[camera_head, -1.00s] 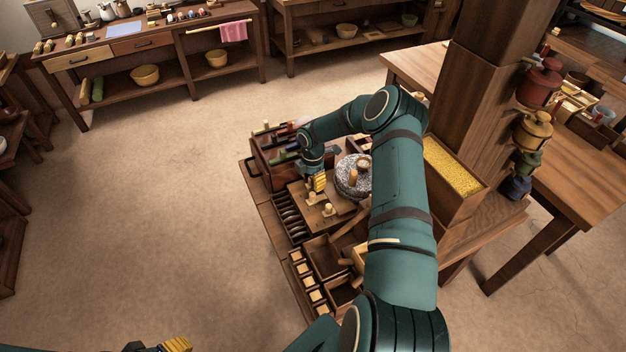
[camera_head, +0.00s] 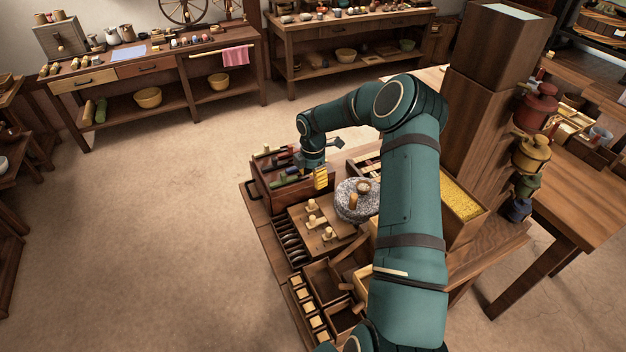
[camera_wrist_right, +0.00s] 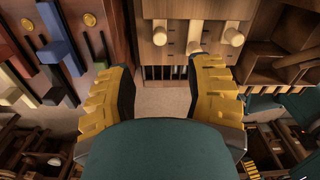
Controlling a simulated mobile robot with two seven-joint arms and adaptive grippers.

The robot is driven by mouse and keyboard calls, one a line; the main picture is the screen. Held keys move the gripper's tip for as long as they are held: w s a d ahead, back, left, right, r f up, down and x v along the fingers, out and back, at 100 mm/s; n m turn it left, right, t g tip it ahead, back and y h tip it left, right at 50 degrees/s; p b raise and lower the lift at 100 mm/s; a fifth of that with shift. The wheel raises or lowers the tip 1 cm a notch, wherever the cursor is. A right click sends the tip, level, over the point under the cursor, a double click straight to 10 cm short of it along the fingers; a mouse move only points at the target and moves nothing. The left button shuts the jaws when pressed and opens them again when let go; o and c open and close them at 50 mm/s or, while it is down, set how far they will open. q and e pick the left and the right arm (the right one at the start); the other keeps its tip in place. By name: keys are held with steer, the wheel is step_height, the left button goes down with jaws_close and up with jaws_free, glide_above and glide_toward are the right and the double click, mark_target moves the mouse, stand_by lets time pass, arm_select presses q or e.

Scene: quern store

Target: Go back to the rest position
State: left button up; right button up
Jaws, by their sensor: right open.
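My right gripper (camera_head: 321,178) has yellow fingers and hangs over the workbench, between the tool rack and the round stone quern (camera_head: 357,203). In the right wrist view the right gripper (camera_wrist_right: 160,84) is spread wide with nothing between its fingers. A wooden board (camera_head: 325,237) with several pale pegs lies below and in front of it. The pegs also show in the right wrist view, one of them a pale peg (camera_wrist_right: 233,36), beyond the fingers. My left gripper is out of view.
A tool rack (camera_head: 262,178) with coloured handles stands at the bench's far left. A slotted tray (camera_head: 290,245) and small compartments (camera_head: 318,275) lie nearer. A thick wooden post (camera_head: 478,130) and a bin of yellow grain (camera_head: 461,204) stand right of my arm. The floor (camera_head: 170,210) at left is clear.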

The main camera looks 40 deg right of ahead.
stand_by(0.3)
steer(key=s+a+f+m+t+y, duration=0.1)
steer(key=a+f+m+y, duration=0.15)
steer(key=a, duration=1.05)
steer(key=s+a+f+m+y, duration=0.15)
steer(key=a+f+m, duration=0.25)
steer(key=a, duration=0.9)
steer(key=s+a+f+m, duration=0.2)
steer(key=s+a+m, duration=0.9)
steer(key=s, duration=0.6)
steer(key=shift+a+t, duration=0.3)
steer(key=shift+a, duration=0.85)
steer(key=shift+c, duration=0.5)
steer(key=shift+s+m, duration=0.1)
steer(key=shift+m, duration=0.15)
steer(key=shift+s, duration=0.1)
